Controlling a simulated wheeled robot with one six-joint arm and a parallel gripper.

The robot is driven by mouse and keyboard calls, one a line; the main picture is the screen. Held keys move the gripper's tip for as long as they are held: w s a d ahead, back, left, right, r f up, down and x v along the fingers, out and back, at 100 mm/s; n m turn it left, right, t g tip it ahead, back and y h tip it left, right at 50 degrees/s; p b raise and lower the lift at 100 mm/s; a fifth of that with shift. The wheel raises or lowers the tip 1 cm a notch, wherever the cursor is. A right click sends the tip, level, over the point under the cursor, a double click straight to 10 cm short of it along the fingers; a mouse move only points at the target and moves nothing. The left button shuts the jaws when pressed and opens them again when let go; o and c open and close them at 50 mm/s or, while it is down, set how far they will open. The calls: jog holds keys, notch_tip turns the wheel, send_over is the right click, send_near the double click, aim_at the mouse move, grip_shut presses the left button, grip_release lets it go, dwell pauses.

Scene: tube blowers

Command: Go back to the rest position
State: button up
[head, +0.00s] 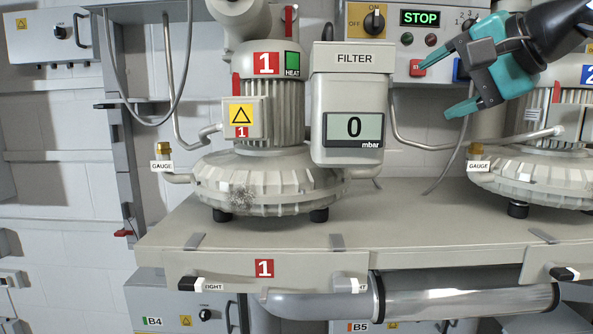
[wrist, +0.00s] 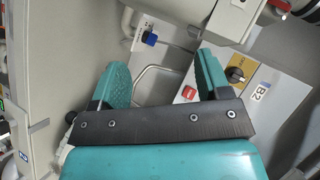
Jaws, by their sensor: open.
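My gripper (head: 437,88) is at the upper right of the head view, in front of the control panel with the STOP display (head: 419,18). Its two teal fingers are spread apart with nothing between them. One fingertip appears near a red button (head: 417,68) on the panel; I cannot tell whether they touch. In the wrist view my gripper (wrist: 158,65) also shows open and empty, with a blue part (wrist: 149,39) beyond the left finger and a red button (wrist: 189,93) beside the right finger.
Blower 1 (head: 270,185) stands on a grey shelf (head: 350,238) at the left. A filter box (head: 352,100) reads 0 mbar. A second blower (head: 535,180) is below and right of my gripper.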

jog(key=s+a+f+n+g, duration=0.3)
jog(key=s+f+n, duration=0.1)
jog(key=f, duration=0.4)
jog(key=s+a+f+n+g, duration=0.3)
jog(key=s+f, duration=0.2)
jog(key=f, duration=0.3)
jog(key=s+f+n+g+h, duration=0.2)
jog(key=s+f+n+g, duration=0.3)
jog(key=s+f, duration=0.7)
jog(key=s+n, duration=0.1)
jog(key=n, duration=0.1)
jog(key=shift+f+n+h, duration=0.3)
jog(key=shift+f+n, duration=0.05)
jog(key=shift+n, duration=0.05)
